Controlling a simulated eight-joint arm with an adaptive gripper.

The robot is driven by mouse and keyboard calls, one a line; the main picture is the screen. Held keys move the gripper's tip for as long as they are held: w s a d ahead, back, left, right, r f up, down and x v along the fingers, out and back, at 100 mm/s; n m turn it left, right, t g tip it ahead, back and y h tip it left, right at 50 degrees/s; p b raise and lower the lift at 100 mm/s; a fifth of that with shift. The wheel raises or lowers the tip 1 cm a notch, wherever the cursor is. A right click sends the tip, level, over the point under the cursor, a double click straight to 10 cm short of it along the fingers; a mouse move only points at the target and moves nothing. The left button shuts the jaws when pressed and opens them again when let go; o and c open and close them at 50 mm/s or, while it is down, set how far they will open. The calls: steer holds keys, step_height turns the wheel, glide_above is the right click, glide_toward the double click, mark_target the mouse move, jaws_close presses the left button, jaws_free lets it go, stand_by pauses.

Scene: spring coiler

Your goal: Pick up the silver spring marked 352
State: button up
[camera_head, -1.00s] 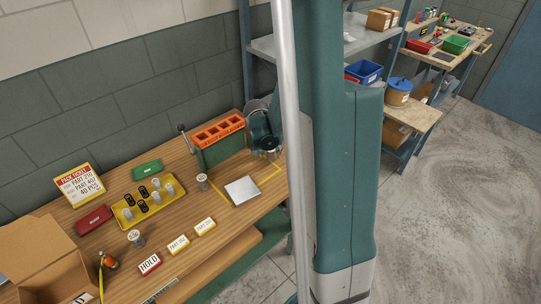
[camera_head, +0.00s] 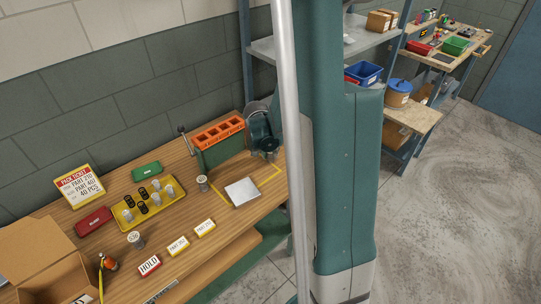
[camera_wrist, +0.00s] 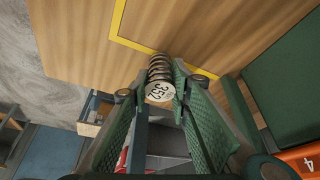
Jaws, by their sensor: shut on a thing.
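The silver spring marked 352 (camera_wrist: 159,91) sits between the fingertips of my gripper (camera_wrist: 153,88) in the wrist view. Its round white end tag faces the camera, and its coils run away behind the tag. My gripper is shut on it, one green ridged finger on each side. The wooden bench top and yellow tape lines show beyond the spring. I cannot tell whether its far end touches the bench. In the head view I cannot make out the held spring; my column covers part of the scene.
An orange rack (camera_head: 219,132) stands on the bench's back right. A silver plate (camera_head: 242,191) lies by the yellow tape. A spring with a white tag (camera_head: 202,183) stands left of it; another (camera_head: 136,240) is nearer. A yellow tray (camera_head: 125,222) holds black and silver springs.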

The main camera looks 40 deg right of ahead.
mark_target(271, 150)
steer(key=shift+r, duration=0.1)
steer(key=shift+r+p, duration=0.65)
steer(key=shift+r, duration=4.25)
